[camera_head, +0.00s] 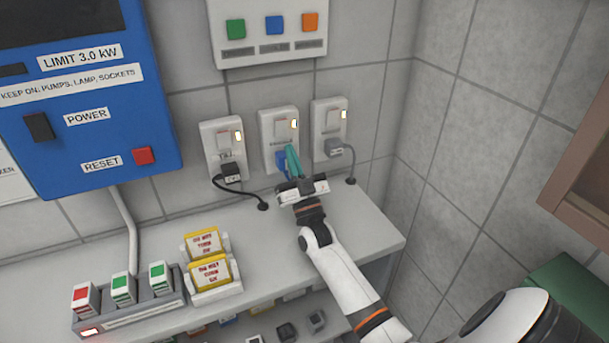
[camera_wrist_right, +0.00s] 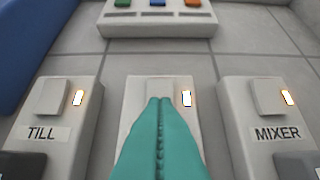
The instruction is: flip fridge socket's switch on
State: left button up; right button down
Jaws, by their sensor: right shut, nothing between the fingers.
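The middle wall socket (camera_head: 266,126) has a pale rocker switch (camera_head: 280,127) with a lit indicator beside it. Its label is too small to read in the head view and is hidden behind my fingers in the wrist view, so I cannot confirm the name. A blue plug (camera_head: 281,160) sits in its lower part. My right gripper (camera_head: 290,150) is shut and empty, its teal fingertips in front of this socket. In the right wrist view the fingertips (camera_wrist_right: 160,101) overlap the lower part of the switch (camera_wrist_right: 158,86); I cannot tell whether they touch. My left gripper is out of view.
The TILL socket (camera_wrist_right: 58,152) is on the left and the MIXER socket (camera_wrist_right: 247,152) on the right, both with lit indicators. A panel with coloured buttons (camera_head: 270,48) hangs above. A blue power box (camera_head: 90,130) is on the left. Yellow-framed signs (camera_head: 209,272) stand on the shelf.

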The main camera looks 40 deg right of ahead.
jog(key=s+a, duration=0.2)
jog(key=s, duration=0.7)
jog(key=shift+s+a+y+b, duration=0.15)
jog(key=shift+s+y+b, duration=0.15)
jog(key=shift+s+b, duration=0.05)
